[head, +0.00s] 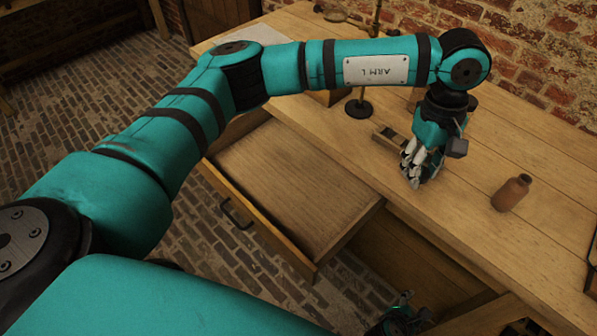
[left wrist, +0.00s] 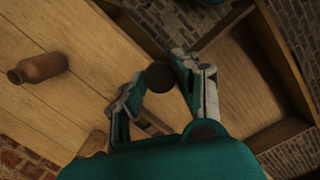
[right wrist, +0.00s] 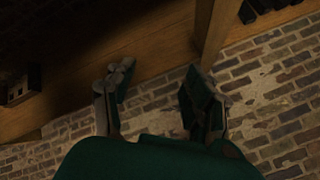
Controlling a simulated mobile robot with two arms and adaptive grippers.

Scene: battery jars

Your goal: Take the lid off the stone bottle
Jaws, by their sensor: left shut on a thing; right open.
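The brown stone bottle (head: 511,193) stands upright on the bench, to the right of my left gripper (head: 411,180). In the left wrist view the bottle (left wrist: 40,68) shows a bare neck with no lid on it. There my left gripper (left wrist: 158,84) is shut on a dark round lid (left wrist: 160,76), held between its fingertips and apart from the bottle. The lid cannot be made out in the head view. My right gripper (head: 405,312) is low at the bottom edge, beside the bench front; the right wrist view shows its fingers (right wrist: 155,88) apart and empty.
An open, empty wooden drawer (head: 290,185) sticks out from the bench front, left of my left gripper. Bare bench top (head: 460,215) lies around the bottle. A brick wall (head: 545,60) runs behind.

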